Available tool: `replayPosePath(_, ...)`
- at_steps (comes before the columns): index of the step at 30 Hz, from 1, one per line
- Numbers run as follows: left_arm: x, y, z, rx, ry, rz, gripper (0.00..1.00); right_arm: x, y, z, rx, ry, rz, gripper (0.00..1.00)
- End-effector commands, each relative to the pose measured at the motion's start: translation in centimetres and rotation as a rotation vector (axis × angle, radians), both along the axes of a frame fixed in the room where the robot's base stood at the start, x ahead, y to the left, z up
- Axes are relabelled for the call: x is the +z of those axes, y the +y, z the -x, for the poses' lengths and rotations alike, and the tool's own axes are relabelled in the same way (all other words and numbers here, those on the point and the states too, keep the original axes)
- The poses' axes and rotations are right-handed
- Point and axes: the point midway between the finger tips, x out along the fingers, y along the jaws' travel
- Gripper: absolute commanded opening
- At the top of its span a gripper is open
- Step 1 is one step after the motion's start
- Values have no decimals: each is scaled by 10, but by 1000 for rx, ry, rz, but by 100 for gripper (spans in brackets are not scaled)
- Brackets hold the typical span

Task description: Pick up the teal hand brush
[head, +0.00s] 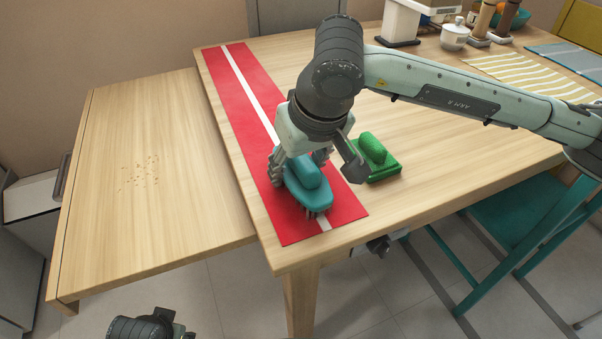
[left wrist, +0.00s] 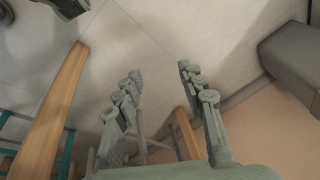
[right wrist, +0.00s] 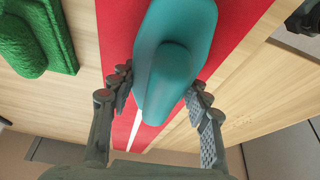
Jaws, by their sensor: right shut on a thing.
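The teal hand brush (head: 310,190) is at the near end of the red runner, with dark bristles showing below its body. It also shows large in the right wrist view (right wrist: 178,60). My right gripper (head: 302,165) reaches down over the brush and is shut on it, one finger on each side in the right wrist view. I cannot tell whether the bristles touch the runner. My left gripper (left wrist: 158,75) is open and empty in the left wrist view, with floor behind it.
A green brush-like object (head: 372,155) lies just right of the teal brush. The red runner (head: 225,90) has a white stripe. A lower wooden table (head: 110,210) with brown crumbs (head: 138,172) stands at left. A lidded white pot (head: 455,35) and a striped cloth (head: 520,75) are at back right.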

Motion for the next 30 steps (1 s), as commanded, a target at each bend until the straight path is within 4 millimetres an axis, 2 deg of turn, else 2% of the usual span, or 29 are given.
replayPosePath(1, 0, 0, 0, 0, 0, 0, 40, 0, 0, 0, 0, 0, 0, 30)
replayPosePath(4, 0, 0, 0, 0, 0, 0, 40, 0, 0, 0, 0, 0, 0, 18)
replayPosePath(5, 0, 0, 0, 0, 0, 0, 40, 1, 0, 0, 0, -1, 0, 16)
replayPosePath(14, 0, 0, 0, 0, 0, 0, 40, 4, 0, -1, 0, -2, -1, 16)
replayPosePath(20, 1, 0, 0, 1, 1, -2, 40, 23, 0, -1, 1, -5, -2, 16)
replayPosePath(23, 6, 0, 0, 1, -2, -4, 40, 42, 1, -2, 0, -7, -4, 16)
replayPosePath(30, 23, 0, 0, 4, -13, -10, 40, 74, 57, -1, 4, -5, -2, 16)
